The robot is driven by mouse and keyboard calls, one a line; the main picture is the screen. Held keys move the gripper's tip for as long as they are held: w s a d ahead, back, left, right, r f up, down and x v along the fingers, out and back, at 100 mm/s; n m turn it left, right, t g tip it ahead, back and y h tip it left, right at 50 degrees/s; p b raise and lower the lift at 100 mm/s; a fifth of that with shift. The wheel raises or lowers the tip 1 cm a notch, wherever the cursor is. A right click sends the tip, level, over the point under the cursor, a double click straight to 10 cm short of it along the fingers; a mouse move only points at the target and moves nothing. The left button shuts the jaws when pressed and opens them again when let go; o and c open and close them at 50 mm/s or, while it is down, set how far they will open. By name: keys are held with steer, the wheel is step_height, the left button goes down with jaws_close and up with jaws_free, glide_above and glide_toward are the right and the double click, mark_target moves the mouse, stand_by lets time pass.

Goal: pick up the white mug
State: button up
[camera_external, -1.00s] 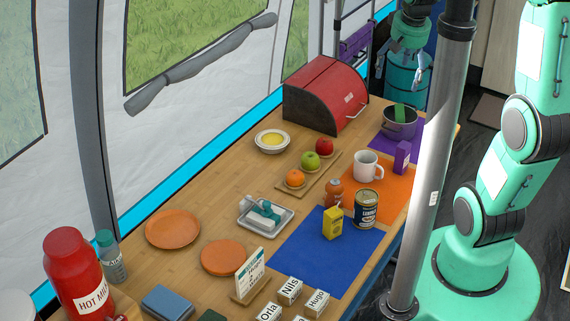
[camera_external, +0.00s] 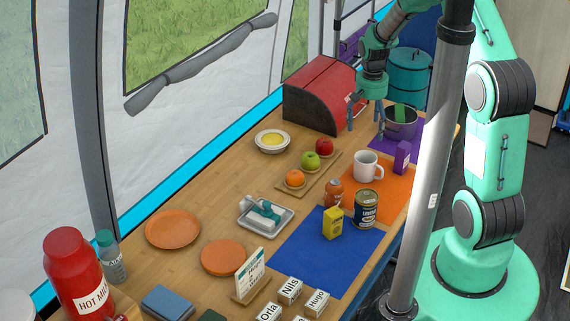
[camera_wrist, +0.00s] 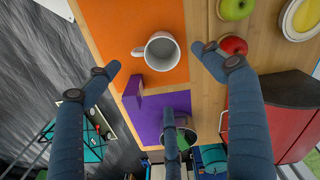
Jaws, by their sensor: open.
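The white mug (camera_external: 366,167) stands upright on the orange mat (camera_external: 392,188), its handle toward the right in the external view. In the wrist view the mug (camera_wrist: 163,52) shows its open, empty-looking top, with the handle pointing left. My gripper (camera_external: 366,130) is open and empty. It hangs fingers down, above and behind the mug, near the red bread box and the pot. In the wrist view the mug lies between two spread fingertips in the picture, and the third finger is lower, over the pot area. No finger touches the mug.
The purple box (camera_external: 402,156) stands close beside the mug. The pot (camera_external: 400,122) is on the purple mat behind it. The red bread box (camera_external: 325,95) is left of my gripper. A red apple (camera_external: 324,147), a bottle (camera_external: 334,193) and a can (camera_external: 365,209) are nearby.

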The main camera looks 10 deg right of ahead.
steer(key=shift+w+f, duration=0.15)
steer(key=shift+f, duration=0.55)
steer(key=b, duration=0.1)
glide_toward(366, 161)
steer(key=shift+s+a+f, duration=0.3)
steer(key=shift+s, duration=0.35)
steer(key=shift+s+a+f, duration=0.25)
steer(key=shift+s+a, duration=0.05)
steer(key=shift+s, duration=0.3)
steer(key=shift+s+a+f, duration=0.25)
steer(key=shift+s+f, duration=0.05)
steer(key=shift+s, duration=0.35)
steer(key=shift+f, duration=0.15)
steer(key=shift+d+f+b, duration=0.1)
steer(key=shift+f+b, duration=0.8)
steer(key=shift+f, duration=1.6)
steer(key=c, duration=1.3)
